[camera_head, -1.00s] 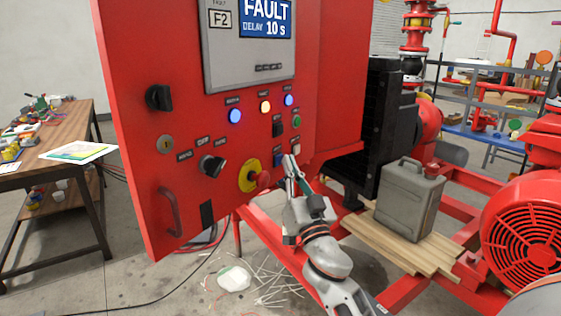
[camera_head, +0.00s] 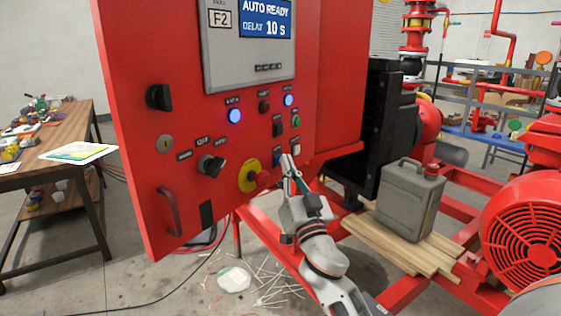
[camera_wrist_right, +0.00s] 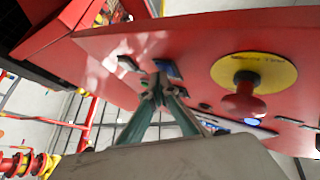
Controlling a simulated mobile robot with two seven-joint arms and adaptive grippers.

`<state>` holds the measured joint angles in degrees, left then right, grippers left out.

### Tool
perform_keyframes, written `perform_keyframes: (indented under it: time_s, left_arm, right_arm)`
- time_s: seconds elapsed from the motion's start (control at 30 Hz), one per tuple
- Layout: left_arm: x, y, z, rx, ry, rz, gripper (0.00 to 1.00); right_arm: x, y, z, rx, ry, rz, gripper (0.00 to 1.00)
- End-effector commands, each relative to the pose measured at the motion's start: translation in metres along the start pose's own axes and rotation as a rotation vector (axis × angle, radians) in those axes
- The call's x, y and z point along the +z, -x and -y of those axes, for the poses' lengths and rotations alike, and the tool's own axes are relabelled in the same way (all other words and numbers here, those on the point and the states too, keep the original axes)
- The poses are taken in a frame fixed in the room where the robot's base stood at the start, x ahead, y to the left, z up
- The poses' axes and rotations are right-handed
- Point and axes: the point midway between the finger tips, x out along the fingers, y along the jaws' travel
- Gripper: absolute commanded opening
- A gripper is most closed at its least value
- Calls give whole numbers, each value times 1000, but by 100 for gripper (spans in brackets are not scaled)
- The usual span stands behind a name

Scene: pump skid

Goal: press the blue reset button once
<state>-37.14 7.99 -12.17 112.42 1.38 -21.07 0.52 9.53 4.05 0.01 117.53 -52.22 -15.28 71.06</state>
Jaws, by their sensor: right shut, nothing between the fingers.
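The red control panel (camera_head: 140,120) carries a screen (camera_head: 265,18) that reads "AUTO READY" and "DELAY 10 s". The blue reset button (camera_head: 277,155) is low on the panel's right side, partly hidden by my right gripper (camera_head: 286,160). In the right wrist view, a blue patch of the button (camera_wrist_right: 173,69) shows just beyond the fingertips of my right gripper (camera_wrist_right: 156,82). The right gripper is shut and empty, its tips at or very near the button; I cannot tell if they touch. My left gripper is not in view.
A red emergency stop knob on a yellow disc (camera_head: 249,177) sits just left of my right gripper; it also shows in the wrist view (camera_wrist_right: 245,100). Black selector switches (camera_head: 211,165) are further left. A grey jerrycan (camera_head: 409,200) stands on planks at right.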

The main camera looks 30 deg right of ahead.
Motion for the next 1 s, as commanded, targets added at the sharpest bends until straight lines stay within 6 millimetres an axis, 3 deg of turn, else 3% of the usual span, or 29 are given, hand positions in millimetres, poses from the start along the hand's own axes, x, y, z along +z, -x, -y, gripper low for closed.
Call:
perform_keyframes:
  time_s: [1.0]
  left_arm:
    - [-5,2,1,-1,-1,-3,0]
  right_arm:
    - [-8,12,-8,0,-1,0,0]
